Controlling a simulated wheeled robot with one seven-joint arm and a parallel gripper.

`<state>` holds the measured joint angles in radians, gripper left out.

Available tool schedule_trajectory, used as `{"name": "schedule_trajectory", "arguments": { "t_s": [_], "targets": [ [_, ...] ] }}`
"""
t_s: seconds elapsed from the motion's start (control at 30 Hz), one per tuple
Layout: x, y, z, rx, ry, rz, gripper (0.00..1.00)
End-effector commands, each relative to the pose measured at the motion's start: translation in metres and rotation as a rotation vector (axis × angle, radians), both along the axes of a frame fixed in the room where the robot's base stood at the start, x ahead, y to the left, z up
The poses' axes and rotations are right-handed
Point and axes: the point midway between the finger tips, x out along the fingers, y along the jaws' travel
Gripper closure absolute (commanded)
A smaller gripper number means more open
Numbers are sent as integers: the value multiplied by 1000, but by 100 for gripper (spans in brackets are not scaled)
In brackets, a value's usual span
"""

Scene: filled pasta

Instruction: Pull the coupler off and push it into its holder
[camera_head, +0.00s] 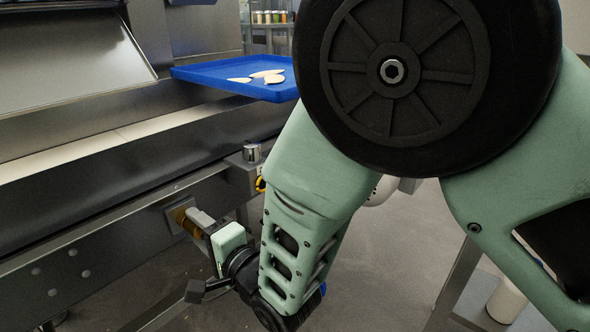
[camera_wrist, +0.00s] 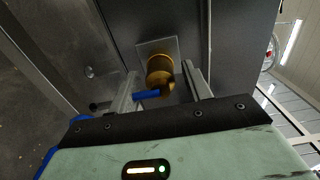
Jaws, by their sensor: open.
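The brass coupler (camera_wrist: 160,72) sticks out from a square metal plate (camera_wrist: 150,47) on the machine's side in the wrist view. A short blue piece (camera_wrist: 147,94) lies across its near end. My gripper (camera_wrist: 162,76) is open, with one finger on each side of the coupler. I cannot tell whether the fingers touch it. In the head view the brass coupler (camera_head: 187,222) shows low on the machine frame, partly hidden by my gripper (camera_head: 203,222). I cannot make out the holder in either view.
A blue tray (camera_head: 215,76) with several pale pasta pieces (camera_head: 266,73) sits above. A metal knob (camera_head: 252,153) and a yellow-and-black control (camera_head: 260,184) are close to my arm on the machine. A round bolt (camera_wrist: 89,72) is left of the coupler. Open floor lies below.

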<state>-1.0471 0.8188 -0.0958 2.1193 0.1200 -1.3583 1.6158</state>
Motion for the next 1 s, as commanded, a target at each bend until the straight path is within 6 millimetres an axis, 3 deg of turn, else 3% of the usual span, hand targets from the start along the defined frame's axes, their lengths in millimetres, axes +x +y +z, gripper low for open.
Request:
{"name": "schedule_trajectory", "arguments": {
  "t_s": [0.1, 0.27, 0.37, 1.0],
  "targets": [
    [0, 0, 0, 0, 0, 0, 51],
    [0, 0, 0, 0, 0, 0, 95],
    [0, 0, 1, 1, -1, 0, 99],
    [-3, -5, 1, 1, -1, -1, 99]
  ]
}}
